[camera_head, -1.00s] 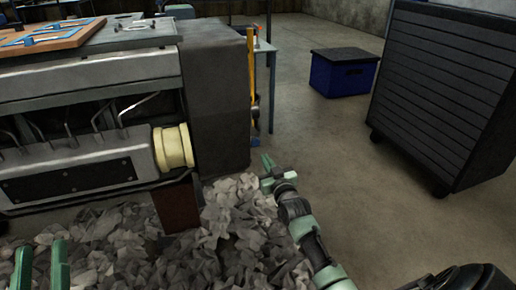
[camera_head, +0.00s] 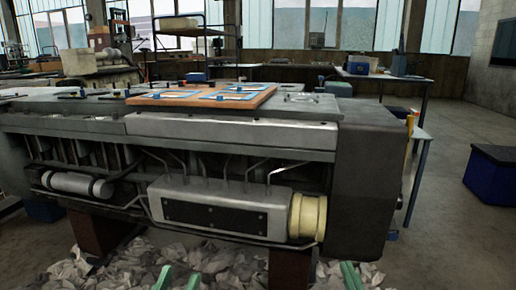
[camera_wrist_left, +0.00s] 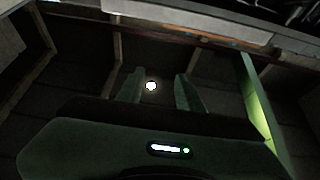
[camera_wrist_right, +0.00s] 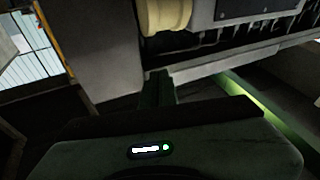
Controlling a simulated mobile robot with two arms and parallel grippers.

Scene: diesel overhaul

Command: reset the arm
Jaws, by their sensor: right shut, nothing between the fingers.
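My left gripper (camera_head: 178,278) shows as two green fingertips at the bottom edge of the head view, in front of the engine. In the left wrist view (camera_wrist_left: 162,92) its fingers stand apart with nothing between them. My right gripper (camera_head: 350,276) shows at the bottom edge, right of the left one, below the engine's right end. In the right wrist view (camera_wrist_right: 158,90) its fingers are together and empty. The arms themselves are out of the head view.
A large grey engine (camera_head: 230,132) fills the middle, with a cream cylinder (camera_head: 308,216) low at its right end. An orange board (camera_head: 205,97) lies on top. Crumpled grey rags (camera_head: 130,262) lie below. A blue box (camera_head: 490,180) stands at right on open floor.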

